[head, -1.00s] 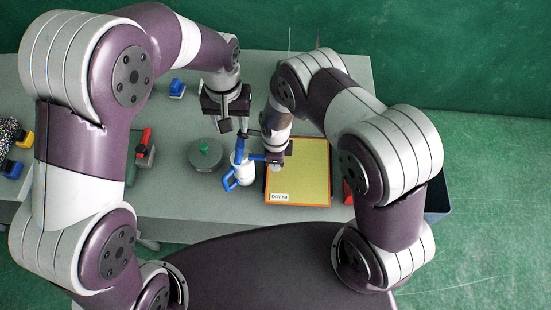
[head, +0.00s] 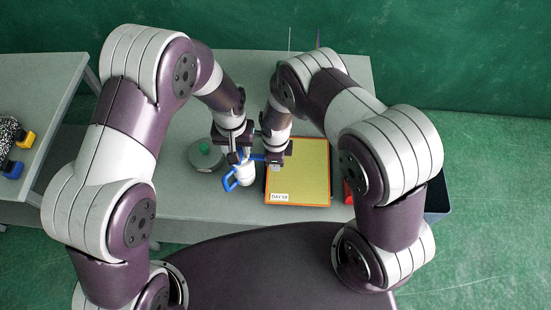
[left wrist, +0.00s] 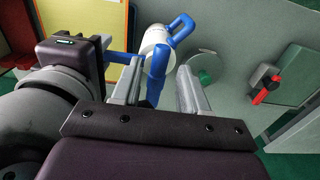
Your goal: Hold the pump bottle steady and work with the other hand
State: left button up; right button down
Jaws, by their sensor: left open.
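The pump bottle (head: 247,174) has a white body and a blue side handle (head: 230,183), and stands left of the yellow panel. In the left wrist view the bottle (left wrist: 153,40) shows with a blue pump top (left wrist: 157,78). My left gripper (head: 239,156) is over the bottle's top. In the left wrist view its open fingers (left wrist: 160,75) stand on either side of the blue pump top. My right gripper (head: 275,160) is at the right of the bottle, by a blue bar from its top. The right fingers are hidden or too small to tell their state.
A yellow panel with an orange rim (head: 298,198) lies close right of the bottle. A grey disc with a green knob (head: 205,155) is close left. A red-handled item (left wrist: 266,90) lies farther off. A side table (head: 50,85) holds yellow and blue items.

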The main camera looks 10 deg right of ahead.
pick_arm(q)
jog(key=shift+f, duration=1.65)
grip_shut()
jog(key=shift+w+r, duration=0.1)
jog(key=shift+r, duration=1.75)
jog(key=shift+d, duration=0.1)
jog(key=shift+w+r, duration=0.1)
jog(key=shift+r, duration=0.45)
